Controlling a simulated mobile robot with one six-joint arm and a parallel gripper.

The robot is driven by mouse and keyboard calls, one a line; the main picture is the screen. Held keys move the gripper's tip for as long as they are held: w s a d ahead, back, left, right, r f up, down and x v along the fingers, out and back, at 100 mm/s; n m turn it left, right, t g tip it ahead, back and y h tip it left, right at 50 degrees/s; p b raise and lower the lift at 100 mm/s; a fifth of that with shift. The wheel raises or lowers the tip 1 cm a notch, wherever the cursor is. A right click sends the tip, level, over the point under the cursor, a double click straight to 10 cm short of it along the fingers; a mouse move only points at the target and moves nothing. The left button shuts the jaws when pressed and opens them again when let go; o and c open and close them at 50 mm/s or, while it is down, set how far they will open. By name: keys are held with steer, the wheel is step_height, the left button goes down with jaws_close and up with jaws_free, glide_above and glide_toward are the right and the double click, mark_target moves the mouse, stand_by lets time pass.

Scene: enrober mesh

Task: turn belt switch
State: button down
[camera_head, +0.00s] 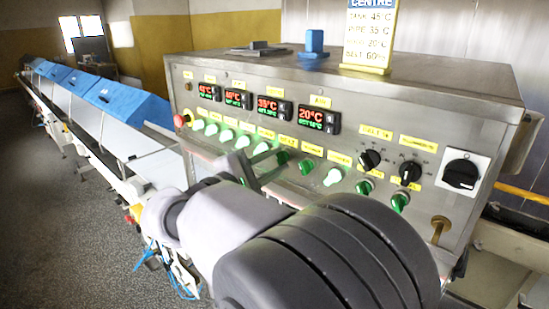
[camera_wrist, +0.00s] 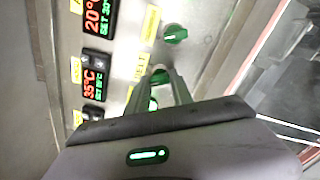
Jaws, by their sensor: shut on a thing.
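The control panel (camera_head: 237,125) is a steel box front with rows of green switches, yellow labels and red-green displays. In the head view my gripper (camera_head: 258,168) reaches up to the switch row below the displays, with my arm hiding part of the panel. In the wrist view the fingers of my gripper (camera_wrist: 164,80) are close together around a green switch (camera_wrist: 158,77) next to a yellow label (camera_wrist: 139,68). The fingers partly hide this switch, and I cannot read its label for certain. Another green switch (camera_wrist: 175,34) sits clear of the fingers.
A red knob (camera_head: 180,120) is at the panel's left end. Black rotary knobs (camera_head: 369,159) and a large black switch (camera_head: 461,172) are at its right. A blue object (camera_head: 314,42) and a sign (camera_head: 368,35) stand on top. A conveyor with blue covers (camera_head: 125,98) runs back left.

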stand_by(0.3)
steer(key=c, duration=1.1)
jaws_free()
steer(key=shift+s, duration=0.1)
steer(key=v, duration=1.7)
steer(key=shift+s+a+f, duration=0.1)
steer(key=shift+s+a, duration=0.05)
